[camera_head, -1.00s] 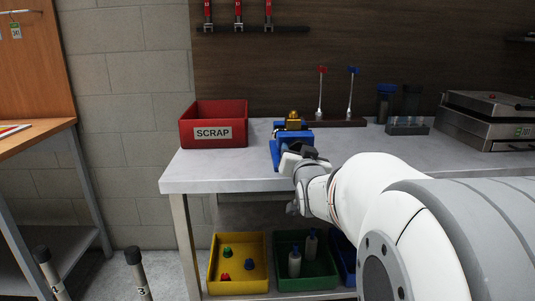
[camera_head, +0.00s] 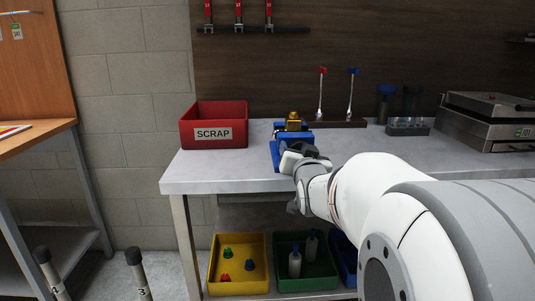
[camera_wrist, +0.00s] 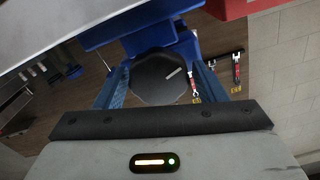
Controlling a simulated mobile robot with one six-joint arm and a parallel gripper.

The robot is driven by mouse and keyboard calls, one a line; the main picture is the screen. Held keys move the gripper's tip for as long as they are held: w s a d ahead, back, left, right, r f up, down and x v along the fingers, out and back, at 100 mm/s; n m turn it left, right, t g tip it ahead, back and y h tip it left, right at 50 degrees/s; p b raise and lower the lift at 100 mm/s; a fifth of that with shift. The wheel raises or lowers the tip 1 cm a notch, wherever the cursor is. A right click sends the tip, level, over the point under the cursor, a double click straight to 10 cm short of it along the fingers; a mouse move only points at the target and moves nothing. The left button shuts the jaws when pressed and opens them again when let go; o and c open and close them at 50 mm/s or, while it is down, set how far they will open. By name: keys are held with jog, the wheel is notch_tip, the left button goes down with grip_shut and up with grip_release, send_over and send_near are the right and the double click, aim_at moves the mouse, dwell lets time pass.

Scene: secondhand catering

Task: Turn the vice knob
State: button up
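The blue vice (camera_head: 279,154) stands at the front left of the grey workbench, with a brass-coloured piece (camera_head: 293,121) on top. The vice also shows at the top of the wrist view (camera_wrist: 140,22), tilted. Its dark, many-sided knob (camera_wrist: 160,80) has a pale mark near its edge. My gripper (camera_head: 298,153) is in front of the vice and hides the knob in the head view. In the wrist view, the blue fingers of my gripper (camera_wrist: 161,84) lie on both sides of the knob, seemingly against its edges.
A red SCRAP bin (camera_head: 214,126) stands left of the vice. A rack with red and blue-tipped tools (camera_head: 337,122) is behind it to the right. Yellow (camera_head: 238,287) and green (camera_head: 307,284) bins sit below. A metal appliance (camera_head: 487,121) is far right.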

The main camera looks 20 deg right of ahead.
jog(key=shift+o, duration=1.1)
jog(key=shift+f, duration=0.2)
jog(key=v, duration=0.7)
jog(key=shift+s+p, duration=0.4)
jog(key=shift+p, duration=0.05)
jog(key=shift+a+r, duration=0.15)
jog(key=s+a+r+n+g+y+p, duration=0.2)
jog(key=s+a+g+p, duration=0.5)
jog(key=p, duration=0.5)
jog(key=s+a+r+n+g+y+p, duration=0.3)
jog(key=s+a+g+p, duration=0.4)
jog(key=s+p, duration=0.4)
jog(key=shift+s+r+n+g+p, duration=0.2)
jog(key=shift+r+n+g+p, duration=0.2)
jog(key=shift+n+p, duration=0.35)
